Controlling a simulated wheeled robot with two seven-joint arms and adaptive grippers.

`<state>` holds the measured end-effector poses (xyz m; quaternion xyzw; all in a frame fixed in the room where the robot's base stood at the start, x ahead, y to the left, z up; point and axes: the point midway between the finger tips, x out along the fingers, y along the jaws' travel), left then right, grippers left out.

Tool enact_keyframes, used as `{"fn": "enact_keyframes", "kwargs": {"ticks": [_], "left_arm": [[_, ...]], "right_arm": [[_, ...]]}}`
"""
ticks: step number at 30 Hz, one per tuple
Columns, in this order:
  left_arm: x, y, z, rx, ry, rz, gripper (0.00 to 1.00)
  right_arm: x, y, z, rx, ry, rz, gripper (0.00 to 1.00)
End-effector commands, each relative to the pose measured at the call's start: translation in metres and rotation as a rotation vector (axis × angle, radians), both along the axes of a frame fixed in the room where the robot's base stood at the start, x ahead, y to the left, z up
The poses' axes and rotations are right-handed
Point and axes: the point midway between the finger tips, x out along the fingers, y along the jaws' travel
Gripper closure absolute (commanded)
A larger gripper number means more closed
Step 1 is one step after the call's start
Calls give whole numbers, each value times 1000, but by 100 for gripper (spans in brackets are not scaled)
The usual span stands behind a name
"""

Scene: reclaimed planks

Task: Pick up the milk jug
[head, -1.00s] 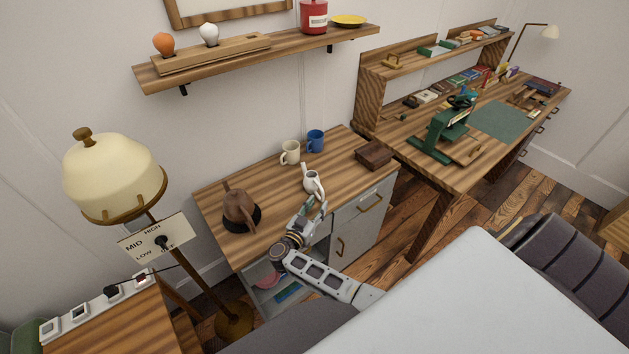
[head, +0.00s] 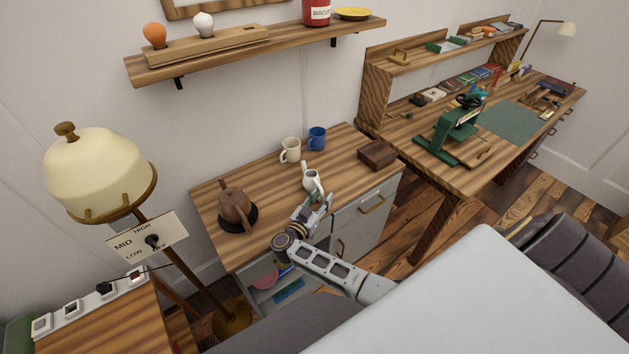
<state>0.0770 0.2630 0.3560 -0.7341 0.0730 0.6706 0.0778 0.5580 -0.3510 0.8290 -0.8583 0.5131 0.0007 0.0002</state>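The white milk jug (head: 309,179) stands upright on the wooden top of the cabinet (head: 275,190), near its front edge. Its handle side faces my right gripper (head: 322,199). My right gripper reaches up from the lower right, with its fingers at or very close to the jug's handle. The fingers overlap the jug's lower part in the picture, so I cannot tell whether they touch it or how far they are apart. My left gripper is not in view.
A brown kettle (head: 234,209) stands on a dark pad to the left. A cream mug (head: 290,150) and a blue mug (head: 317,138) stand behind the jug. A brown wooden box (head: 377,153) sits to the right. A lamp (head: 100,172) stands at far left.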

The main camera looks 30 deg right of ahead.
Motion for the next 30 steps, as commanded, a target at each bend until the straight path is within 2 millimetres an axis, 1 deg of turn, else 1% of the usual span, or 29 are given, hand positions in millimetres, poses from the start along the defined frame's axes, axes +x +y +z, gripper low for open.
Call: {"fn": "enact_keyframes", "kwargs": {"ticks": [3,7,15,19,20,28,30], "left_arm": [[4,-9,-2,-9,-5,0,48],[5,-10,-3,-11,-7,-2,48],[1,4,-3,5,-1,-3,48],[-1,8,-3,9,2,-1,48],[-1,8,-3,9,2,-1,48],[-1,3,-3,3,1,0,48],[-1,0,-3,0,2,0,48]], "right_arm": [[1,0,-1,0,0,1,63],[1,-1,0,1,0,0,63],[1,-1,0,1,0,0,63],[1,-1,0,1,0,0,63],[1,-1,0,1,0,0,65],[1,-1,0,1,0,0,100],[1,-1,0,1,0,0,100]]}}
